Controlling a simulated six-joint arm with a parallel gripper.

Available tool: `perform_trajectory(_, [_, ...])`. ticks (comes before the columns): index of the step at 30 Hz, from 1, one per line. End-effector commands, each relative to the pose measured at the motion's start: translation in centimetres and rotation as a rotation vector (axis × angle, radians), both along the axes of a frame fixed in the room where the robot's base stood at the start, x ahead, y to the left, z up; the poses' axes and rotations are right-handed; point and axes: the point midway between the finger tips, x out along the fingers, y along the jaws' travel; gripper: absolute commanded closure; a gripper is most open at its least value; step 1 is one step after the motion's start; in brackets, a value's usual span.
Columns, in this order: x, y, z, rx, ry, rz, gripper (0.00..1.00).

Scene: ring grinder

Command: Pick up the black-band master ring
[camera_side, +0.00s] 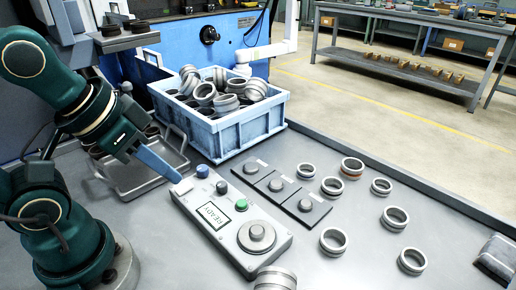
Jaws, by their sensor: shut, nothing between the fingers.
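Several loose metal rings stand on the grey table right of the control box. One has a copper-brown band (352,168). The others look grey, such as one ring (395,218) at the right and another (333,241) nearer the front. I cannot tell which ring, if any, carries a black band. My gripper (177,179) points down and right, with its blue fingers shut and empty. Its tip is just above or beside the far left end of the control box (232,222), well left of the loose rings.
A blue crate (235,125) full of rings stands behind the control box. A metal tray (145,185) lies beside my arm. A dark three-part panel (282,187) with round knobs lies between box and rings. A dark grey block (497,258) sits at the right edge.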

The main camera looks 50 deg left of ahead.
Motion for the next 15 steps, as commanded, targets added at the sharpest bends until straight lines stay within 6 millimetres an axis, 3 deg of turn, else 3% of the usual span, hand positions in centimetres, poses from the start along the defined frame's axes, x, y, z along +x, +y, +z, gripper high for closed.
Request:
perform_trajectory(7, [0.0,0.0,0.0,0.0,0.0,0.0,1.0])
perform_trajectory(8, [0.0,0.0,0.0,0.0,0.0,0.0,0.96])
perform_trajectory(15, [0.0,0.0,0.0,0.0,0.0,0.0,0.04])
